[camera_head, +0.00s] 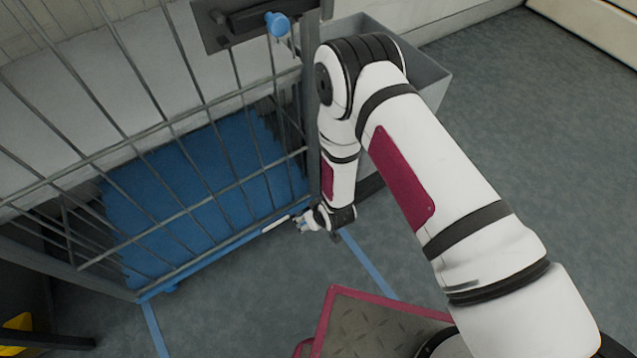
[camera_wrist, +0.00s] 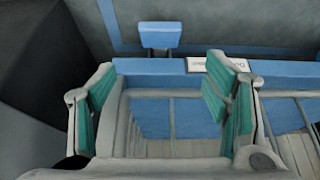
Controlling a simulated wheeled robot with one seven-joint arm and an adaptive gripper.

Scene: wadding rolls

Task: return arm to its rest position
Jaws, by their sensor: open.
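My white arm with dark red panels reaches forward across the head view and bends down beside a wire cage (camera_head: 190,205). My gripper (camera_head: 303,222) is small there, at the lower right corner of the cage, close to its front bottom edge. In the wrist view my gripper (camera_wrist: 163,95) has its two fingers with teal pads wide apart. Nothing is held between them. Behind the fingers lie a blue bar (camera_wrist: 290,68) with a white label, a blue tab (camera_wrist: 160,36) and thin wires over a blue surface. I cannot tell whether the fingers touch the cage.
A latch plate with a blue knob (camera_head: 277,24) sits at the cage top. A grey bin (camera_head: 428,75) stands behind my arm. Blue tape (camera_head: 368,266) marks the floor. My red-edged base is at the bottom. The grey floor (camera_head: 540,130) at right is clear.

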